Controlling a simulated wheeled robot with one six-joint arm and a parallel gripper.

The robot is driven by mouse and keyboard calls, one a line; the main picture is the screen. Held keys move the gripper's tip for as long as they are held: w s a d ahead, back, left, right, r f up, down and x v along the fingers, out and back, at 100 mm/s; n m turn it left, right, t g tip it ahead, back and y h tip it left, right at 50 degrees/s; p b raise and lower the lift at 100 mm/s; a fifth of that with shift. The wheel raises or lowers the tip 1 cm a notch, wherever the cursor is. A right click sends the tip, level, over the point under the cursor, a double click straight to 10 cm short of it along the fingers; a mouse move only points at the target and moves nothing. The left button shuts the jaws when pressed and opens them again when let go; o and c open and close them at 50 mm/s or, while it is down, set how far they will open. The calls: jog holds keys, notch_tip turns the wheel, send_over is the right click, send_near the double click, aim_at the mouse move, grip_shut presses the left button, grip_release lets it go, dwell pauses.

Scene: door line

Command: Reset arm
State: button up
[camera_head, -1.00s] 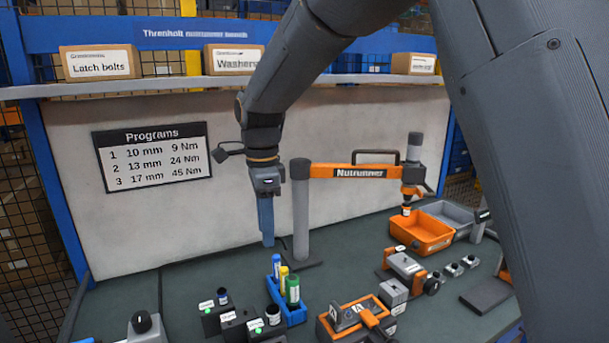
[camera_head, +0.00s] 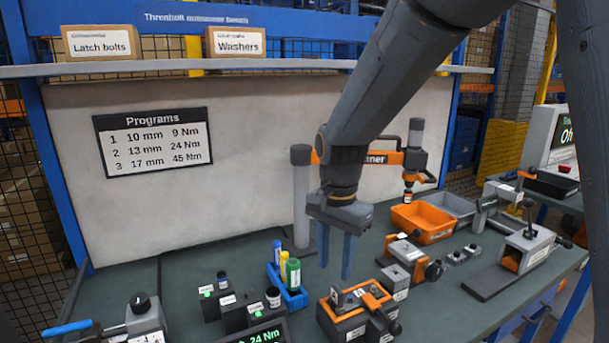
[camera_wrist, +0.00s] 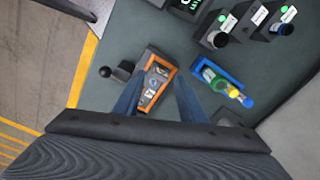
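My gripper (camera_head: 336,258) hangs over the middle of the bench with its two blue fingers pointing down. The fingers are apart, with nothing between them. It also shows in the wrist view (camera_wrist: 158,100), where the fingers stand on either side of the orange-framed fixture (camera_wrist: 155,82) below. In the head view that fixture (camera_head: 352,312) sits on the bench below and in front of the gripper. My arm comes down from the upper right and hides part of the orange nutrunner arm (camera_head: 408,160) and part of the shelf.
A blue rack (camera_head: 292,298) with coloured tubes stands left of the gripper, beside black blocks with sockets (camera_head: 213,303). An orange bin (camera_head: 423,222) and a grey clamp device (camera_head: 525,250) are to the right. A grey post (camera_head: 301,200) stands close behind the gripper.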

jog(key=s+d+f+n+b, duration=0.5)
jog(key=s+d+f+n, duration=0.3)
jog(key=s+d+f, duration=0.4)
jog(key=shift+s+d+f, duration=0.15)
jog(key=shift+s+d, duration=0.3)
jog(key=shift+d, duration=0.05)
